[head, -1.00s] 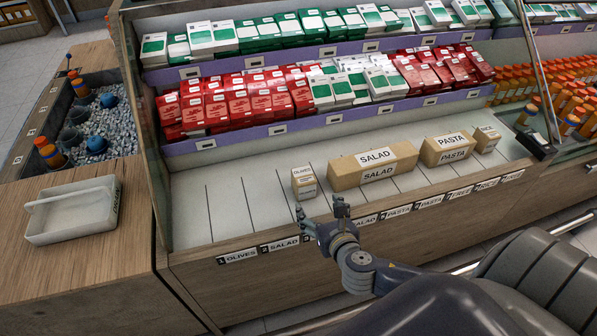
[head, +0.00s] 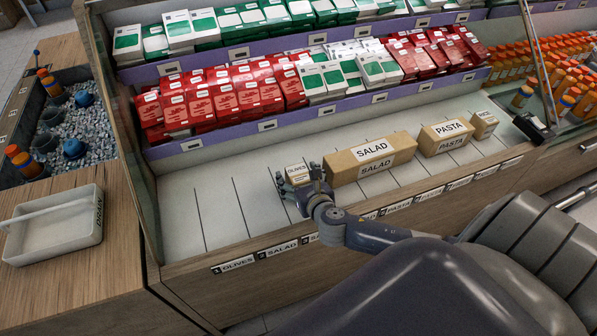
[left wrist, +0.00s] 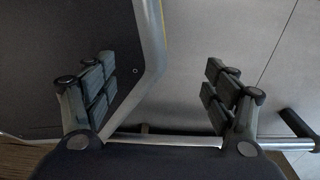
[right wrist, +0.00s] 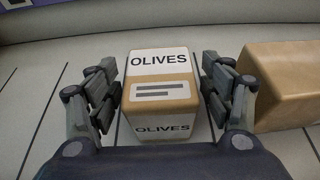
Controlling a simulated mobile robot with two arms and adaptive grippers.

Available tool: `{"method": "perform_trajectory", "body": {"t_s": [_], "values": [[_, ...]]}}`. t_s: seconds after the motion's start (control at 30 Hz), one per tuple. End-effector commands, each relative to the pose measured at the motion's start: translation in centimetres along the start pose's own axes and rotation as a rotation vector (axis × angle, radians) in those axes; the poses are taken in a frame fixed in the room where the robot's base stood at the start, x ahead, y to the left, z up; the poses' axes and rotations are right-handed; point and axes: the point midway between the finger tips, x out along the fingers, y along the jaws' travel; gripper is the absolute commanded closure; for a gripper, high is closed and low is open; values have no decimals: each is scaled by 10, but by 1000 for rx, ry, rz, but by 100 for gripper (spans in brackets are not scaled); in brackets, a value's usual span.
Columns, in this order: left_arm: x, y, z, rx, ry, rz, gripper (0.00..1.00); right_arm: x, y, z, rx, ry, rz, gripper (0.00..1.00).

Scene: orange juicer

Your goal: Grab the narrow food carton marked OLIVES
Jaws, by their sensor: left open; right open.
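The narrow OLIVES carton (head: 297,173) stands on the white lower shelf, a tan box with a white label on top. In the right wrist view the carton (right wrist: 160,95) sits between the two fingers of my right gripper (right wrist: 160,92). The fingers are open, one on each side, with small gaps to the carton. In the head view my right gripper (head: 297,186) covers the carton's lower part. My left gripper (left wrist: 160,95) is open and empty in the left wrist view, away from the shelf.
The larger SALAD carton (head: 372,158) stands just right of the OLIVES carton, close to my right gripper. PASTA (head: 446,135) and RICE (head: 484,125) cartons stand farther right. The shelf (head: 190,205) left of the OLIVES carton is bare.

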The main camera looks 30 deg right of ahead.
Motion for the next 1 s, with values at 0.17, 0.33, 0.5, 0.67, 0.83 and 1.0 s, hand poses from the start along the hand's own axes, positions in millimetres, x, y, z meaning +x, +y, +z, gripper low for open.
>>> {"method": "perform_trajectory", "body": {"t_s": [0.17,0.33,0.5,0.67,0.83,1.0], "values": [[2,-2,-18,1,27,-3,22,26,-1,-2,2,-2,-2,27],[3,-3,-26,1,39,-4,22,40,0,-2,0,0,-1,27],[3,-3,-23,2,35,-3,22,41,0,-2,0,-1,1,27],[3,-2,-16,1,25,-2,22,41,0,-2,0,0,0,43],[3,-2,-11,1,18,-2,22,41,0,-2,0,0,0,73],[3,-2,-12,1,18,-2,22,41,0,-2,0,0,0,74]]}}
